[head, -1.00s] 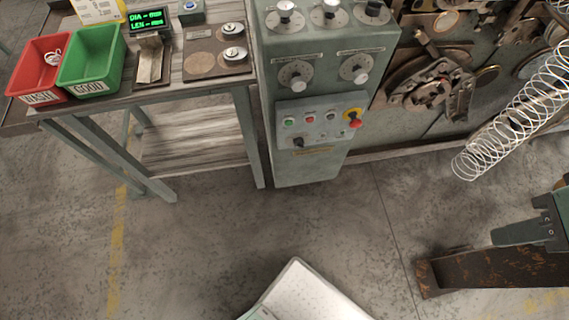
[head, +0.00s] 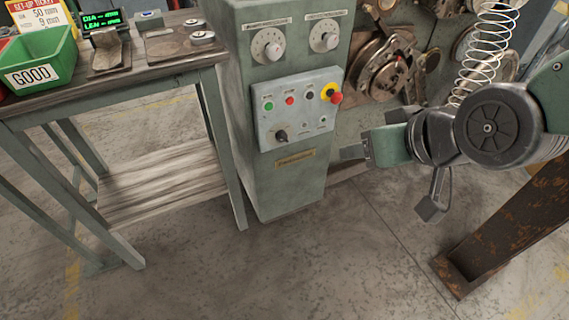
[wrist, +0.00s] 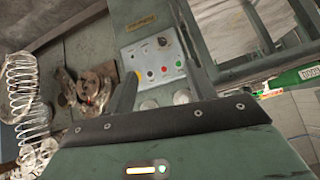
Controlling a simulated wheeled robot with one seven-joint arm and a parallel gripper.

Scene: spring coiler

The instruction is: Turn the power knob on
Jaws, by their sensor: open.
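The control panel (head: 262,125) is a pale grey plate on the front of the green cabinet (head: 290,190). A black rotary knob (head: 281,135), probably the power knob, sits at its lower left; its label is too small to read. The panel also shows in the wrist view (wrist: 148,62), turned over, with the black knob (wrist: 162,42) near its upper edge. My gripper (head: 392,182) is open and empty, to the right of the panel and lower than the knob, apart from both. In the wrist view its fingers straddle the sight of the panel.
A red emergency button (head: 336,98) on a yellow collar is at the panel's right end. Two dials (head: 267,46) are above. A workbench (head: 120,85) with a green bin (head: 40,60) stands left. A wire spring (head: 485,60) and rusty beam (head: 500,235) are right.

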